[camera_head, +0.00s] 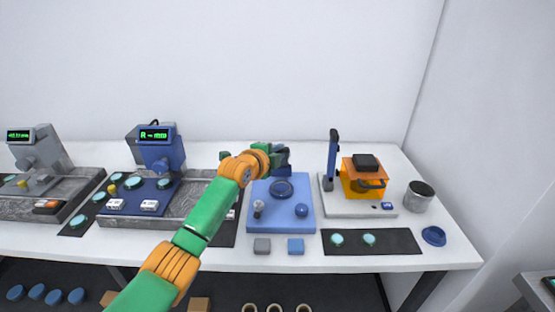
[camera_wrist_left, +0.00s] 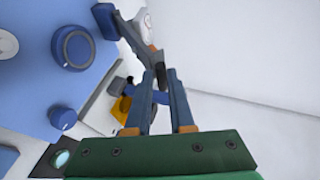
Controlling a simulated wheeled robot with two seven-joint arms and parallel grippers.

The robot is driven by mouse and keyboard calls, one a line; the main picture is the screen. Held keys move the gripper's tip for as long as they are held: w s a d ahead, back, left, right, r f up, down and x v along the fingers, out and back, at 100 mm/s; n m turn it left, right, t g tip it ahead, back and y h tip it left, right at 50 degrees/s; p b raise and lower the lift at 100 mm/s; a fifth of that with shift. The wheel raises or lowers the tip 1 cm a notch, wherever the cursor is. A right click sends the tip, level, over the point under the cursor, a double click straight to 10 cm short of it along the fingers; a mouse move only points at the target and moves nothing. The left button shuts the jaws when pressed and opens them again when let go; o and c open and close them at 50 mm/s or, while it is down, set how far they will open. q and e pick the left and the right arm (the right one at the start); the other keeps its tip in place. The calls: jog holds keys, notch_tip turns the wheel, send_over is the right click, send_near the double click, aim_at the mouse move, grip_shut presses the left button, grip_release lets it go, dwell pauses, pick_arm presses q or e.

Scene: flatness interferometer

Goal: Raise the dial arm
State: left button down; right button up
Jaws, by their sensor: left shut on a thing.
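A blue base plate (camera_head: 273,220) with a round blue stage (camera_head: 282,188) and a blue knob (camera_head: 301,210) stands in the middle of the bench. The blue-grey dial arm (camera_wrist_left: 128,33) slants from a block at the top left toward my fingertips in the left wrist view, with a pale round dial (camera_wrist_left: 148,22) beside it. My left gripper (camera_head: 280,154) is at the back of the blue plate; in its wrist view the fingers (camera_wrist_left: 162,72) are shut on the end of the dial arm. In the head view my gripper and wrist hide much of the arm. My right gripper is not in view.
To the right stands an orange device (camera_head: 356,186) with a dark blue upright lever (camera_head: 333,155). Blue and grey instruments (camera_head: 160,155) stand left.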

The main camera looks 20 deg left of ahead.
pick_arm(q)
jog(key=shift+w+a+r, duration=0.15)
jog(key=shift+w+r, duration=0.45)
jog(key=shift+r, duration=0.05)
jog(key=c, duration=0.9)
grip_release()
jog(key=shift+w+f, duration=0.1)
jog(key=shift+o, duration=0.2)
jog(key=d+v, duration=0.1)
jog(key=v, duration=0.6)
jog(key=shift+a+b, duration=0.45)
jog(key=shift+f, duration=0.1)
